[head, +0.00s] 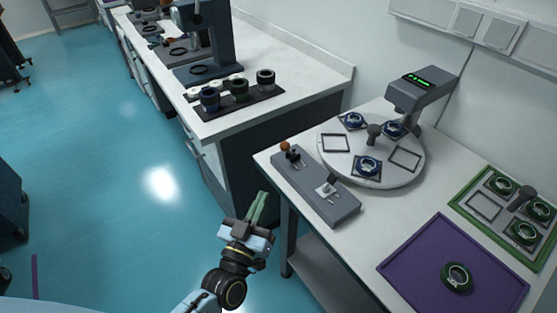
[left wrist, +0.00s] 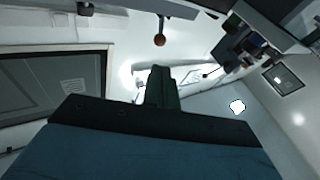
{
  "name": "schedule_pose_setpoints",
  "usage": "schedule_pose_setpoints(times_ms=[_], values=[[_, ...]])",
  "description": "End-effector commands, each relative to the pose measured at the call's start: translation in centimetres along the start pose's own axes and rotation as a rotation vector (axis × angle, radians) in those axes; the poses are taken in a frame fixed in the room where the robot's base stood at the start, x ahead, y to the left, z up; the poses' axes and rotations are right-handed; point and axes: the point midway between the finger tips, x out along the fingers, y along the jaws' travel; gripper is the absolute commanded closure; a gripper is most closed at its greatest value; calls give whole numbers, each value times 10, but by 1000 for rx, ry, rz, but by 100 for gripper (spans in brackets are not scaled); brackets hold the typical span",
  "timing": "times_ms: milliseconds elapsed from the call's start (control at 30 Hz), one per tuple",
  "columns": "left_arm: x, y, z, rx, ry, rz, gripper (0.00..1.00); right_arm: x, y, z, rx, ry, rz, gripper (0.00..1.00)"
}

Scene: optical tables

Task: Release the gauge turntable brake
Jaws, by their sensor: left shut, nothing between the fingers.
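The round white gauge turntable (head: 371,177) stands on the right-hand table and carries several square frames, some holding dark blue rings. A grey control box (head: 340,206) lies in front of it. On the box are a lever with an orange-brown ball knob (head: 285,147) and a second, pale lever (head: 326,188); I cannot tell from labels which is the brake. My left gripper (head: 261,198) is shut and empty, off the table's near-left edge and apart from the box. In the left wrist view its fingers (left wrist: 161,72) are together, with the ball knob (left wrist: 159,40) beyond them. My right gripper is out of view.
A grey gauge head with green digits (head: 420,82) overhangs the turntable's back. A purple mat (head: 415,265) with one ring and a green tray (head: 467,202) of rings lie right. A white bench (head: 305,75) stands behind left. The blue floor at left is open.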

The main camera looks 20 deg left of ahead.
Motion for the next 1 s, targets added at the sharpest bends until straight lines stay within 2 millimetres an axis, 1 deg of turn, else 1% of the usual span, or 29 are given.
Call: schedule_pose_setpoints(times_ms=[33,300,400,500,600,700,1000], values=[[11,0,-1,0,4,0,100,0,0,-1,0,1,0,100],[70,0,-1,1,3,0,100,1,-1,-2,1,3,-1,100],[88,0,-1,1,3,0,100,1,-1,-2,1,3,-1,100],[102,0,0,0,1,1,100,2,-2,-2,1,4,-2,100],[112,0,0,1,0,0,100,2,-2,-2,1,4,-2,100],[117,0,0,1,0,0,100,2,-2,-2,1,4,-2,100],[118,0,0,1,-1,0,100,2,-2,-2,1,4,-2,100]])
